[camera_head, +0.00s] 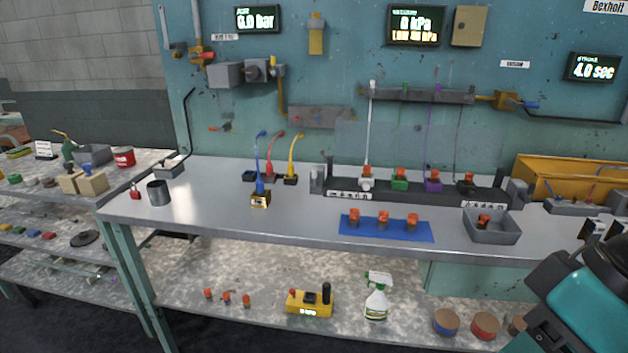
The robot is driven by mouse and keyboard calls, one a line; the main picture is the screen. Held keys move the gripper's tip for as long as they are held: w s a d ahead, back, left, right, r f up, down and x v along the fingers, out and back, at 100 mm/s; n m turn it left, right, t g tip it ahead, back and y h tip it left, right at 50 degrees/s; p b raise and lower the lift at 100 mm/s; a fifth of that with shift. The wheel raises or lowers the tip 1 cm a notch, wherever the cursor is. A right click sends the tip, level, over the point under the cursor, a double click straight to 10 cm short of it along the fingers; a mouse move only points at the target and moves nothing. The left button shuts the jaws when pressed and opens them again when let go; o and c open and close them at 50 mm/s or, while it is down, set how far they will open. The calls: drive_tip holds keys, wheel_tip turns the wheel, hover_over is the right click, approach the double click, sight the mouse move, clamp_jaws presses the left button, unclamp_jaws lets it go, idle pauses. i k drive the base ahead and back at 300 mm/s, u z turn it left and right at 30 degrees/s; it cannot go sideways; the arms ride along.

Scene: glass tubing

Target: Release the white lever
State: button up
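A white fitting (366,184) with an orange-red top stands at the left end of a row on the dark rack (330,176) on the bench. A thin white line (370,130) rises from it to the wall rail; whether this fitting bears the white lever is too small to tell. Beside it to the right stand a green fitting (399,182), a purple fitting (433,185) and a black fitting (467,185). Part of my teal and black arm shows at the lower right, well apart from the row. My gripper's fingertips are not in view.
Blue, red and yellow levers (261,165) stand left of the rack. A blue mat (347,232) with several orange-topped parts and a grey tray (493,238) lie in front. The bench's left front (220,215) is mostly clear.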

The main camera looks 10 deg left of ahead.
sight(314, 183)
drive_tip(key=u, duration=0.45)
drive_tip(key=i, duration=1)
drive_tip(key=u, duration=0.15)
